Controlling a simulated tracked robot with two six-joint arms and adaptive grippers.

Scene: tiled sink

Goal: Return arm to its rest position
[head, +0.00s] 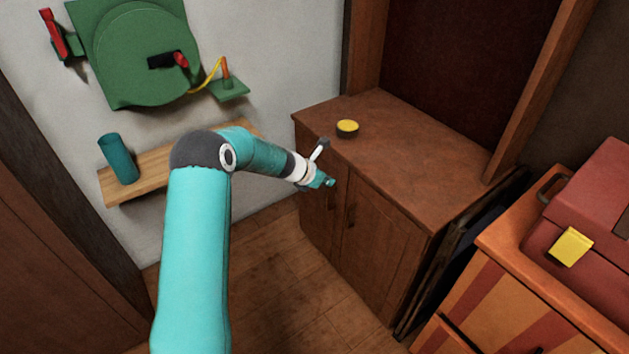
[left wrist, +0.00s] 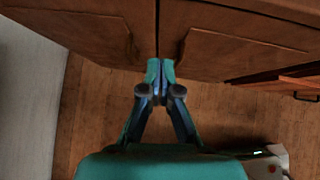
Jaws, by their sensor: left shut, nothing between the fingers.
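My left arm reaches in from the lower left of the head view, bent at a dark elbow joint. My left gripper (head: 328,182) is shut and empty, in front of the wooden cabinet (head: 385,225) near the tops of its doors. In the left wrist view the gripper (left wrist: 160,66) shows with its two teal fingertips together and nothing between them. The cabinet doors (left wrist: 230,45) lie beyond the fingertips there; I cannot tell whether they touch. My right gripper is not in view.
A round yellow-topped object (head: 347,128) sits on the cabinet top. A teal cup (head: 118,159) stands on a wooden wall shelf (head: 150,178), below a green wall panel (head: 140,50). A red toolbox (head: 590,225) stands on an orange striped drawer unit (head: 520,300) at right. Floor (head: 280,290) is clear.

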